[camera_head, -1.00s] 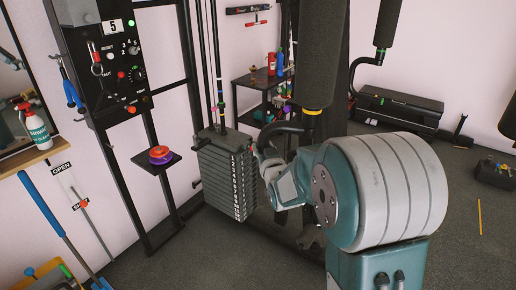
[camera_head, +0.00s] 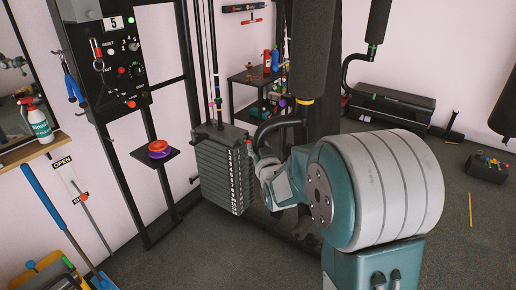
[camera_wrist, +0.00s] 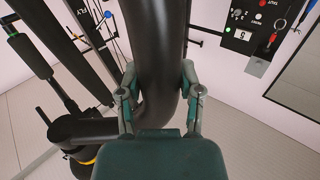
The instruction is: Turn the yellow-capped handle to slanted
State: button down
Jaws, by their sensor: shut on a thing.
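The yellow-capped handle is a black foam-covered lever (camera_head: 304,55) with a yellow ring at its lower end, hanging from the exercise machine in the head view. Below the ring a black curved bar bends left and down toward my gripper (camera_head: 258,150). In the wrist view this thick black bar (camera_wrist: 157,60) passes between the two fingers of my gripper (camera_wrist: 160,95), which is shut on it. The yellow cap (camera_wrist: 85,155) shows at the lower left there. My arm hides part of the bar and machine in the head view.
A numbered weight stack (camera_head: 225,170) stands just left of my gripper. A control panel (camera_head: 122,60) and a small shelf with red and purple discs (camera_head: 158,148) are further left. A second foam lever (camera_head: 379,22) hangs to the right. The floor at right is mostly clear.

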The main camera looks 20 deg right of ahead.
jog(key=shift+c, duration=1.3)
grip_release()
jog(key=s, duration=1.2)
jog(key=shift+a, duration=0.3)
jog(key=s+a+g, duration=0.2)
jog(key=s+g, duration=0.4)
jog(key=s, duration=0.5)
jog(key=s+a+r+g, duration=0.1)
jog(key=s+g, duration=0.5)
jog(key=s, duration=0.6)
jog(key=shift+a+y, duration=0.3)
jog(key=shift+a, duration=0.45)
